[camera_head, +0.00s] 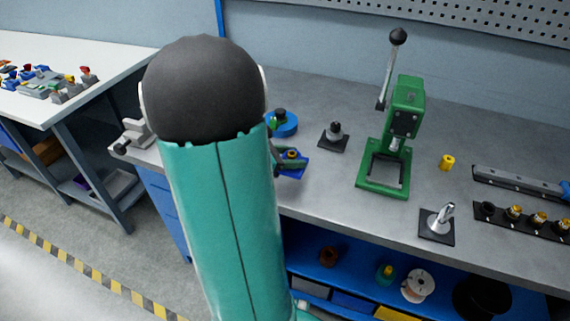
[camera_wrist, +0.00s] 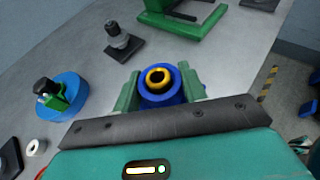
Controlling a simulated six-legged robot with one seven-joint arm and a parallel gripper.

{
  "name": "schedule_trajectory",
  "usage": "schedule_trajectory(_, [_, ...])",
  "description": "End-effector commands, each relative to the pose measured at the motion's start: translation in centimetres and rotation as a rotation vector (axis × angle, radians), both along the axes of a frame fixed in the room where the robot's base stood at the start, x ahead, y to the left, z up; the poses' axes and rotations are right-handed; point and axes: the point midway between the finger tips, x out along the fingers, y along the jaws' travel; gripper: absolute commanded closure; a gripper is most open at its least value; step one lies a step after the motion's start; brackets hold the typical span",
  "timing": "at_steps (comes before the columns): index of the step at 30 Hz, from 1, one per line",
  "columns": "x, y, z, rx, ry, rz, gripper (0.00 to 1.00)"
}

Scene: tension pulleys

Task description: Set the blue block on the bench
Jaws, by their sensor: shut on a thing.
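In the wrist view my gripper (camera_wrist: 160,92) has its green fingers on both sides of a blue block (camera_wrist: 162,98) with a brass ring on its top. The gripper is shut on this block. In the head view the blue block (camera_head: 292,163) shows just right of my teal arm, over the front part of the grey bench (camera_head: 330,190). My arm hides most of the gripper there. I cannot tell whether the block touches the bench top.
A blue round base with a green part (camera_head: 285,124) stands behind the block. A dark square plate with a grey post (camera_head: 334,136) and a green press (camera_head: 385,165) stand to the right. A yellow cylinder (camera_head: 447,162) is farther right. Bare bench lies between block and press.

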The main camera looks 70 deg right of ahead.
Motion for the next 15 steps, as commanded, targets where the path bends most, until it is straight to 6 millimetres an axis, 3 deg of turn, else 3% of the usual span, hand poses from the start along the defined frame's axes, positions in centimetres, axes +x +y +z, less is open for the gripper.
schedule_trajectory(3, [0.4, -1.1, -1.4, 0.002, 0.001, -0.002, 0.95])
schedule_trajectory(11, [0.9, -2.2, -2.8, 0.001, 0.001, 0.000, 0.95])
schedule_trajectory(15, [0.8, -2.1, -5.1, 0.003, 0.003, 0.000, 0.95])
